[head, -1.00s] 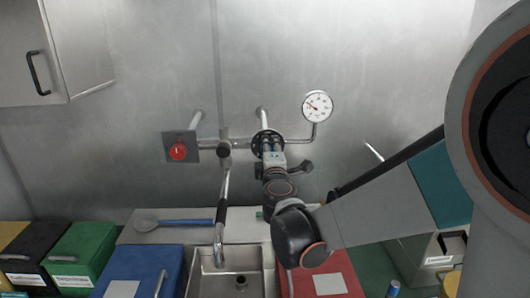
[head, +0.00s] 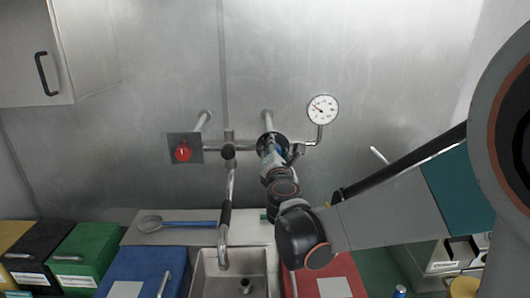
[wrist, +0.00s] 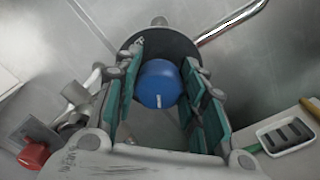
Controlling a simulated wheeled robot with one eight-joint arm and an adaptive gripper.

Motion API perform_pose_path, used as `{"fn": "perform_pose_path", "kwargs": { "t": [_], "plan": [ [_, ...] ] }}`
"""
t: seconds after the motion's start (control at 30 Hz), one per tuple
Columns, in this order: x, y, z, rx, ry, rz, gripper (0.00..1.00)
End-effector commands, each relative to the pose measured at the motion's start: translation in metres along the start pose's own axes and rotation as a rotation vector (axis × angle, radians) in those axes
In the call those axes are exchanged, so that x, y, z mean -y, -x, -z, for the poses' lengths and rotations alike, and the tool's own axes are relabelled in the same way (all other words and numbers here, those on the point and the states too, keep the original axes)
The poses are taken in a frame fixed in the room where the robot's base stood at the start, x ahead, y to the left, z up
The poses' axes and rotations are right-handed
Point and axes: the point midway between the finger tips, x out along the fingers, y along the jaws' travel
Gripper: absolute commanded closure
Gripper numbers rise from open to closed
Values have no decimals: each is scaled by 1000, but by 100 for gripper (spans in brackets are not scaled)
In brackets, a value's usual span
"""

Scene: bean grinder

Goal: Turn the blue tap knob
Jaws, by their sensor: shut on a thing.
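The blue tap knob (wrist: 158,84) shows in the wrist view as a round blue cap in front of a dark round plate (wrist: 182,42). A short white mark on its face points toward the bottom of that view. My gripper (wrist: 160,78) has its green-padded fingers on both sides of the knob, shut on it. In the head view my gripper (head: 272,150) reaches up to the pipework on the wall, and it mostly hides the knob there.
A red knob (head: 183,151) on a grey plate is left of my gripper. A pressure gauge (head: 322,110) stands to the right on a bent pipe. A faucet (head: 224,215) hangs over the sink (head: 207,272) below. Coloured bins flank the sink.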

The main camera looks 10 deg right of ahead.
Motion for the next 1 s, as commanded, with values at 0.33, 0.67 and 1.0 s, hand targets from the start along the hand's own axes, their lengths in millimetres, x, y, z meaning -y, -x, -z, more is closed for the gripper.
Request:
{"fn": "perform_pose_path", "kwargs": {
  "t": [0.33, 0.67, 1.0],
  "plan": [
    [1, 2, 1, -2, 38, 0, 86],
    [1, 2, 1, -1, 37, 0, 49],
    [0, 1, 0, 0, 38, 0, 41]
  ]
}}
